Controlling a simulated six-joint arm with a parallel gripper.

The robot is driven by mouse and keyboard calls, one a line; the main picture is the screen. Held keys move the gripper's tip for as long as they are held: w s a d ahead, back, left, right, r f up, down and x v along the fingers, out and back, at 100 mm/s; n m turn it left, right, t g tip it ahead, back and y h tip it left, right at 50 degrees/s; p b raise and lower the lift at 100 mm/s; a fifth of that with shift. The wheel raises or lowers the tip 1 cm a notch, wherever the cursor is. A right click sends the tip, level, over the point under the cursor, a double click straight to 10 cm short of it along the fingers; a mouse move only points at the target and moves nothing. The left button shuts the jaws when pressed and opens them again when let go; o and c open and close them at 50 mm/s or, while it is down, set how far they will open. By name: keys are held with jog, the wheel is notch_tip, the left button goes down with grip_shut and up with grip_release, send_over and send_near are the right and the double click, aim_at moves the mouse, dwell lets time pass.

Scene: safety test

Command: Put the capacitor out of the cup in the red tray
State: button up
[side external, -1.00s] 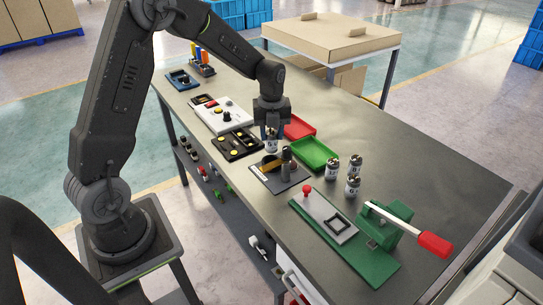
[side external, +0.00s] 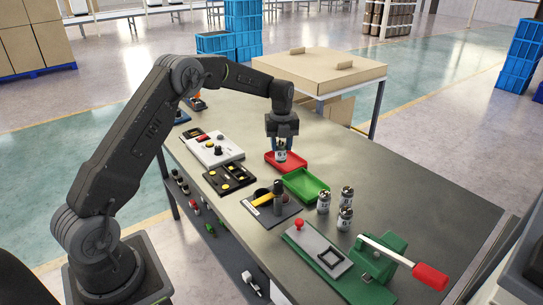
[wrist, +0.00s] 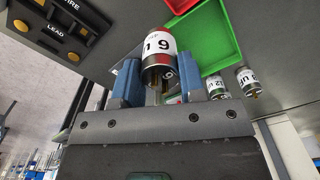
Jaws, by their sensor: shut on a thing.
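My gripper (side external: 283,148) is shut on a capacitor (side external: 281,156), a small can with a white label and dark print. In the wrist view the capacitor (wrist: 160,55) is between the blue fingers. In the side view it overlaps the red tray (side external: 270,160); whether it touches the tray floor I cannot tell. The red tray also shows at the top of the wrist view (wrist: 247,8). A dark cup (side external: 262,194) sits on a dark plate with a yellow bar and a post, left of the green tray.
The green tray (side external: 306,187) lies next to the red one. Several other capacitors (side external: 323,202) stand to its right. A green press with a red-ended lever (side external: 430,276) is at the front right. A black board (side external: 230,179) and a white box (side external: 213,149) lie to the left.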

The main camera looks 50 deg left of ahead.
jog(key=w+a+f, duration=0.2)
jog(key=w+a, duration=0.3)
jog(key=w, duration=0.1)
jog(key=shift+w+a, duration=0.35)
jog(key=shift+w, duration=0.05)
jog(key=shift+f, duration=0.1)
jog(key=shift+f, duration=1.3)
jog(key=shift+f, duration=0.9)
dwell(0.8)
jog(key=o, duration=1)
